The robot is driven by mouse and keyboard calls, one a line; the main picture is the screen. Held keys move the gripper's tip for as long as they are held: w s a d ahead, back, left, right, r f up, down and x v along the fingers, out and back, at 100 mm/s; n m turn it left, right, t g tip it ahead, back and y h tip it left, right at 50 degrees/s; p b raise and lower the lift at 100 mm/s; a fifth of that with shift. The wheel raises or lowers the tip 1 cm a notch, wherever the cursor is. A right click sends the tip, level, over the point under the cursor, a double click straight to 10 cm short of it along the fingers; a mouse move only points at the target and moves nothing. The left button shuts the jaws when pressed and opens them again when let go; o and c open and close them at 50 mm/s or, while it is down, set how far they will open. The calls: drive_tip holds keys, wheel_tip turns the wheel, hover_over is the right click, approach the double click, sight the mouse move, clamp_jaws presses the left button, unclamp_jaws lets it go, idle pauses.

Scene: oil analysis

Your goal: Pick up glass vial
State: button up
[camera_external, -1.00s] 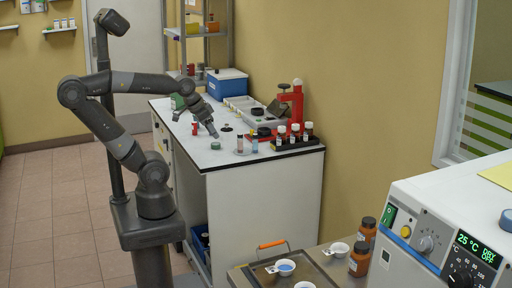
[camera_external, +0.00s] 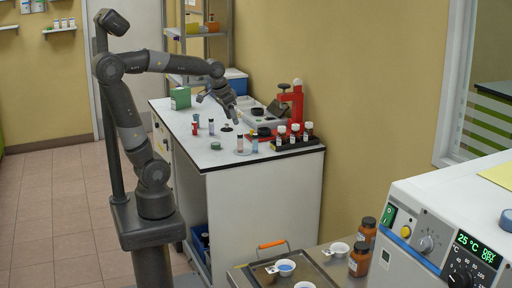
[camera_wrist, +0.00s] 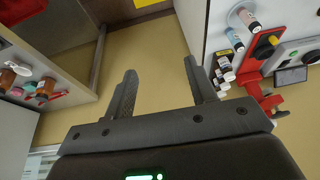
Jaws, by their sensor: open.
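Two small vials, one pinkish (camera_external: 240,145) and one bluish (camera_external: 255,144), stand side by side on a small round pale base on the white bench. They also show at the upper right of the wrist view, the pinkish one (camera_wrist: 249,20) and the bluish one (camera_wrist: 235,41). Another small vial (camera_external: 211,127) stands alone farther back. Several white-capped dark vials (camera_external: 308,130) stand in a black rack. I cannot tell which one the task means. My gripper (camera_external: 221,102) is raised above the bench, open and empty; its two fingers (camera_wrist: 160,75) are apart in the wrist view.
A red device (camera_external: 297,101) stands behind the vials. A red-and-white item (camera_external: 195,126), a green box (camera_external: 180,98) and a green-capped disc (camera_external: 216,146) are on the bench. A blue bin (camera_external: 236,78) stands at the back. The bench's front left is mostly clear.

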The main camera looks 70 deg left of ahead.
drive_tip(key=w+a+g, duration=0.1)
drive_tip(key=w+a, duration=0.4)
drive_tip(key=w, duration=0.2)
drive_tip(key=g, duration=0.3)
hover_over(255, 138)
drive_tip(key=w, duration=0.1)
drive_tip(key=shift+n+h, duration=0.3)
drive_tip(key=shift+n, duration=0.1)
drive_tip(key=f, duration=0.8)
drive_tip(key=a+f, duration=0.1)
drive_tip(key=f, duration=0.3)
drive_tip(key=shift+f, duration=0.25)
drive_tip(key=shift+a+f, duration=0.1)
drive_tip(key=shift+f, duration=0.2)
wheel_tip(255, 138, down, 5)
drive_tip(key=shift+f, duration=0.1)
drive_tip(key=f, duration=0.5)
drive_tip(key=shift+s+f, duration=0.1)
drive_tip(key=shift+s, duration=0.1)
